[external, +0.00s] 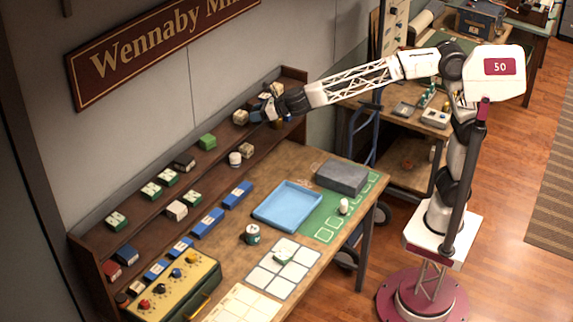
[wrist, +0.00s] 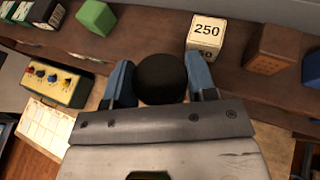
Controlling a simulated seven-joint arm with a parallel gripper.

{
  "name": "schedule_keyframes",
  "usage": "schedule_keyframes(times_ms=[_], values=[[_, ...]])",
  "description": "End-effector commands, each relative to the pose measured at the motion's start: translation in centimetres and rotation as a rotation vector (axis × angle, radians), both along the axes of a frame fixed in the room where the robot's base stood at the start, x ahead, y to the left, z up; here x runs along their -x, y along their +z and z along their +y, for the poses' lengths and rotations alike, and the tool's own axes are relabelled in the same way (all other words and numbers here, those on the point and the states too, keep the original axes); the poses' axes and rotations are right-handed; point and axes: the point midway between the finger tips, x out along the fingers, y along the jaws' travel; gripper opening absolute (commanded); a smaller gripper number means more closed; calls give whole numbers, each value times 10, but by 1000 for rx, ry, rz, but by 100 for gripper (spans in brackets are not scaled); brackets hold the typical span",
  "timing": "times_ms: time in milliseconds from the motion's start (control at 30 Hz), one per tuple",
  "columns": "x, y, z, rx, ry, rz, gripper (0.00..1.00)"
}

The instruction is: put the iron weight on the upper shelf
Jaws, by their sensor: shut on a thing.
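The iron weight (wrist: 160,78) is a dark, round-topped piece between the blue fingers of my gripper (wrist: 160,88) in the wrist view. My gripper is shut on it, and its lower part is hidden. In the external view my gripper (external: 270,110) is at the far right end of the wall shelves, near the upper shelf (external: 142,205). The weight cannot be made out clearly there. In the wrist view the shelf edge (wrist: 135,48) runs across beyond the weight. I cannot tell whether the weight touches the shelf.
A box marked 250 (wrist: 207,33) stands just beyond the right finger, with a brown block (wrist: 272,50) to its right. A green block (wrist: 96,17) stands to the left, with bare shelf between it and the box. A blue tray (external: 288,205) and grey block (external: 341,178) lie on the bench.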

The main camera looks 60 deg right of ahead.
Motion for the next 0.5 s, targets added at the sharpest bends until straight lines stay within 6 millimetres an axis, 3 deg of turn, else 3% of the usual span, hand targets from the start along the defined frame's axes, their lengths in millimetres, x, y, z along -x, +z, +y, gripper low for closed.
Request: schedule_keyframes(times_ms=[500], values=[[-47,-4,30,0,0,-2,4]])
